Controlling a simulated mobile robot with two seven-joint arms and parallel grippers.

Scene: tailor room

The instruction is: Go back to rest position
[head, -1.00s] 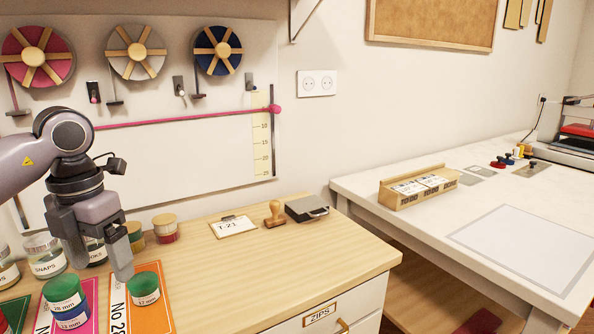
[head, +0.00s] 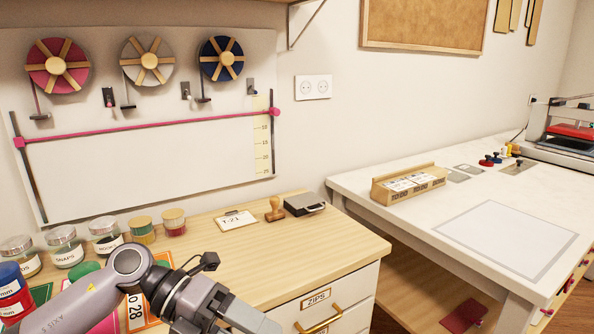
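My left gripper (head: 232,318) is at the bottom edge of the head view, in front of the wooden worktop (head: 330,240). It points right and down, and its fingertips are partly cut off, so I cannot tell whether it is open or shut. No held object shows at it. The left forearm comes in from the lower left and covers part of the coloured cards and tins. My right gripper is not in view.
Several jars (head: 66,247) and stacked tins (head: 12,290) stand at the worktop's left. A T-21 clipboard (head: 236,222), wooden stamp (head: 275,210) and ink pad (head: 304,206) lie at the back. A white table (head: 400,225) stands right, with a card box (head: 408,184) on it.

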